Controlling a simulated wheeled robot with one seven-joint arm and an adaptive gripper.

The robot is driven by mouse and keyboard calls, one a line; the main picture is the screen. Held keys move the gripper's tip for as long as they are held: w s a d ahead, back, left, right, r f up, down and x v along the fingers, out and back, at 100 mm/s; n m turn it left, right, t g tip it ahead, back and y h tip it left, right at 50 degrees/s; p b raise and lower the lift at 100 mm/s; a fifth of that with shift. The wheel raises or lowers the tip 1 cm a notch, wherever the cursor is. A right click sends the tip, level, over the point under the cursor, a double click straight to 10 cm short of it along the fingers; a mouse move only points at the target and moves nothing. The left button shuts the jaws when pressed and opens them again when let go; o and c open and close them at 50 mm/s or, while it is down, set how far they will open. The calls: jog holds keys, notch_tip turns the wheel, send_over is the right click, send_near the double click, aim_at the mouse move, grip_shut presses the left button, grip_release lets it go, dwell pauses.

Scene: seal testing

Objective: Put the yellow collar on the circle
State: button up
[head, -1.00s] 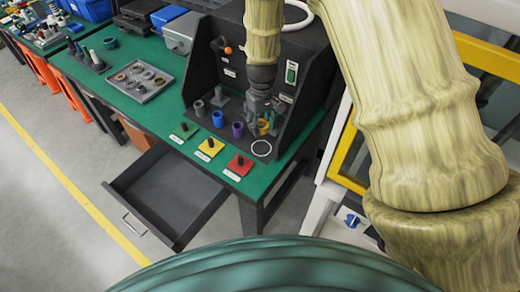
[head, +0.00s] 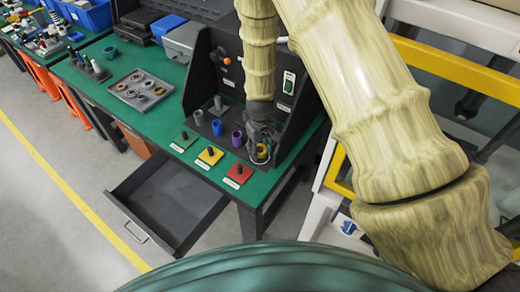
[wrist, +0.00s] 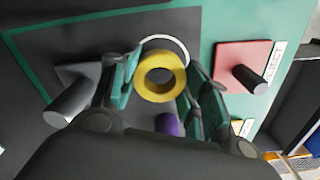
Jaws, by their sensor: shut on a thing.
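The yellow collar (wrist: 147,77) is a thick ring between my gripper's fingers (wrist: 161,82) in the wrist view. My gripper is shut on it. The white circle (wrist: 178,43) on the dark surface shows as an arc just beyond the collar; the rest is hidden behind the collar. In the head view, the collar (head: 262,152) is at my gripper (head: 262,145), over the circle's place at the front right of the dark fixture. I cannot tell whether the collar touches the surface.
A purple collar (head: 237,138), a blue collar (head: 217,127) and a grey one (head: 199,117) stand left of my gripper. The red plate with a black peg (head: 240,172) and the yellow plate (head: 210,155) lie in front. The fixture's side wall (head: 305,115) is close on the right.

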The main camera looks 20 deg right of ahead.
jog(key=shift+f, duration=0.8)
jog(key=shift+f, duration=0.1)
jog(key=o, duration=1.2)
jog(key=shift+o, duration=0.2)
notch_tip(320, 180, up, 12)
jog(key=b, duration=0.4)
